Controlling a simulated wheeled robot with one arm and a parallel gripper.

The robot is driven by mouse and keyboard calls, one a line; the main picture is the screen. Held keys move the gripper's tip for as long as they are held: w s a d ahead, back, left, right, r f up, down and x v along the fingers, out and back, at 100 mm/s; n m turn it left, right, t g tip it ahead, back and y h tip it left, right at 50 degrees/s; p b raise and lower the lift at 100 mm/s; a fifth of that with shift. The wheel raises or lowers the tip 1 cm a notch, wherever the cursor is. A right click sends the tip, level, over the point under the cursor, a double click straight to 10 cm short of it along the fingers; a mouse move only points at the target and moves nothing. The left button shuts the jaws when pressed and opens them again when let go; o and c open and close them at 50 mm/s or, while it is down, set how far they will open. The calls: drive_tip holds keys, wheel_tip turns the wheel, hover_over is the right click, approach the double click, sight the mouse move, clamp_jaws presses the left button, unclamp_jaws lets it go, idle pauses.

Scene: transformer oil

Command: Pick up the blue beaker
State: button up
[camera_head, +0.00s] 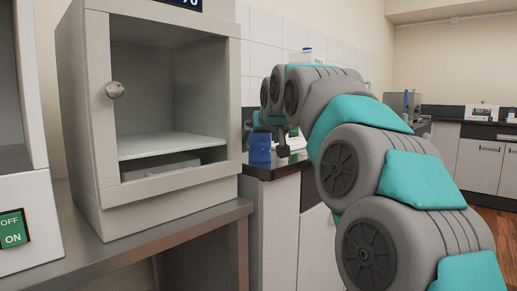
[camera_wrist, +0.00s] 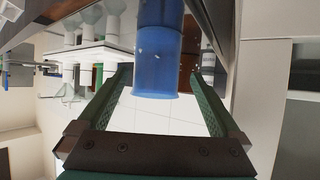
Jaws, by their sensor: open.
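The blue beaker (camera_head: 260,152) stands near the edge of the dark counter beyond the grey cabinet in the head view. In the wrist view the blue beaker (camera_wrist: 157,45) fills the upper middle. My gripper (camera_wrist: 160,78) is open, with one green finger to each side of the beaker's near end in the picture. Gaps show between the fingers and the beaker, so it does not look gripped. In the head view my gripper (camera_head: 276,133) is small beside the beaker and partly hidden by my arm.
The grey cabinet (camera_head: 92,120) with an open-looking front stands left of the beaker on a metal table (camera_head: 190,225). A white rack with bottles (camera_wrist: 88,50) is left in the wrist view. A far counter (camera_head: 490,131) is at the right.

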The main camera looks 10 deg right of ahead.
sight(258, 146)
drive_tip(key=x, duration=0.7)
drive_tip(key=shift+w+d, duration=0.2)
drive_tip(key=shift+w, duration=0.05)
drive_tip(key=c, duration=1.3)
